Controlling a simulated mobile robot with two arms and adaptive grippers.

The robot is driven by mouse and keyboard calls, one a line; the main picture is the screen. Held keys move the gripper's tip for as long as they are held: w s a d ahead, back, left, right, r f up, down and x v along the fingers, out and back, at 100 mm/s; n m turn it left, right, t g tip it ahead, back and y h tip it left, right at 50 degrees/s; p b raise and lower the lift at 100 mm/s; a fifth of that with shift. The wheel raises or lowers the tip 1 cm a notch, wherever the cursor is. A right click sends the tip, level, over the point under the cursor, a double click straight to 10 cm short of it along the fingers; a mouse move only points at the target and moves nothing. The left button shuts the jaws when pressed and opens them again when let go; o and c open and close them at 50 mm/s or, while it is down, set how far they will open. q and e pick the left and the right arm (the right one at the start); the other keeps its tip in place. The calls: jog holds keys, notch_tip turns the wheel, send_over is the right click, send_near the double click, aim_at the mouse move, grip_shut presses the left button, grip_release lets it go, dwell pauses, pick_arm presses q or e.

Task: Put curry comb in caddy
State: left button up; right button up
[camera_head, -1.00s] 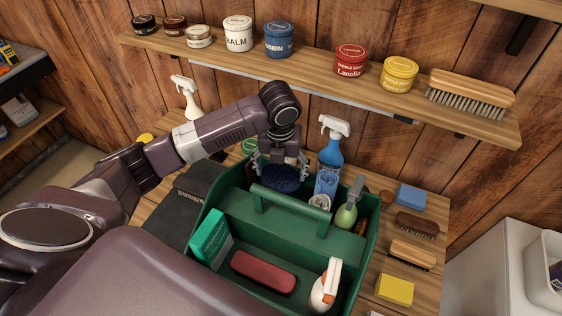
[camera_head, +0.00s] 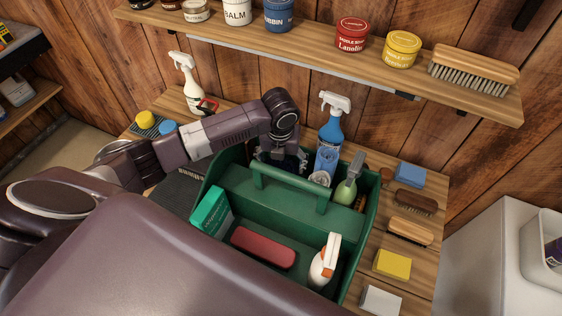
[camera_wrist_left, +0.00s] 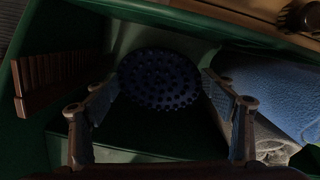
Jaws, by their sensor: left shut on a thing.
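The curry comb (camera_wrist_left: 158,78) is dark blue, round and covered in rubber nubs. It sits between the fingers of my left gripper (camera_wrist_left: 165,105) in the left wrist view. In the head view my left gripper (camera_head: 280,164) reaches down into the back compartment of the green caddy (camera_head: 235,192), behind its handle. The gripper is shut on the comb, which is low inside the compartment and mostly hidden by the gripper in the head view. I cannot tell whether the comb touches the floor. My right gripper is not in view.
A brown toothed comb (camera_wrist_left: 50,72) and rolled blue cloth (camera_wrist_left: 270,92) flank the curry comb. The front compartment holds a teal box (camera_head: 211,212), a red case (camera_head: 262,247) and a spray bottle (camera_head: 325,262). A blue spray bottle (camera_head: 331,130) stands behind; brushes lie right.

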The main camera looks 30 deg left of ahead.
pick_arm(q)
jog(key=o, duration=1.6)
jog(key=shift+r, duration=0.15)
jog(key=r, duration=0.4)
jog(key=s+r, duration=0.1)
jog(key=r, duration=0.6)
jog(key=shift+s+d+r, duration=0.2)
jog(key=shift+d+r, duration=0.1)
jog(key=shift+r, duration=0.05)
